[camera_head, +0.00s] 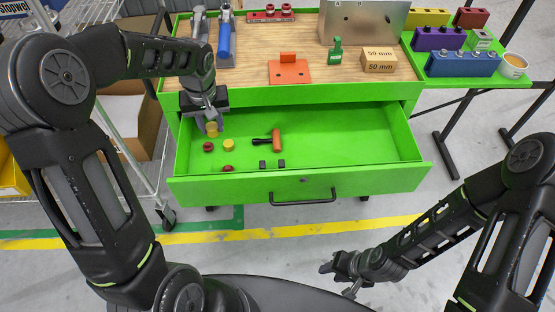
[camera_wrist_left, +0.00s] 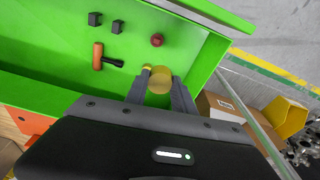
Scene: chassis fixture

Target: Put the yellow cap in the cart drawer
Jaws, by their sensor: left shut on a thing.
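The drawer (camera_head: 345,178) of the green cart is pulled open. My left gripper (camera_head: 211,127) is over the left part of the drawer, shut on a yellow cap (camera_head: 212,132). In the left wrist view, the held yellow cap (camera_wrist_left: 160,82) sits between the fingertips of my left gripper (camera_wrist_left: 161,90). A second yellow cap (camera_head: 228,145) lies on the drawer floor, mostly hidden behind the held one in the wrist view (camera_wrist_left: 147,69). My right gripper (camera_head: 339,277) is open and empty, low in front of the cart.
The drawer also holds red caps (camera_head: 208,146), an orange-handled tool (camera_head: 277,141) and two black blocks (camera_head: 263,164). The right half of the drawer is clear. The wooden cart top (camera_head: 250,70) above carries an orange bracket (camera_head: 289,72) and a 50 mm block (camera_head: 379,60).

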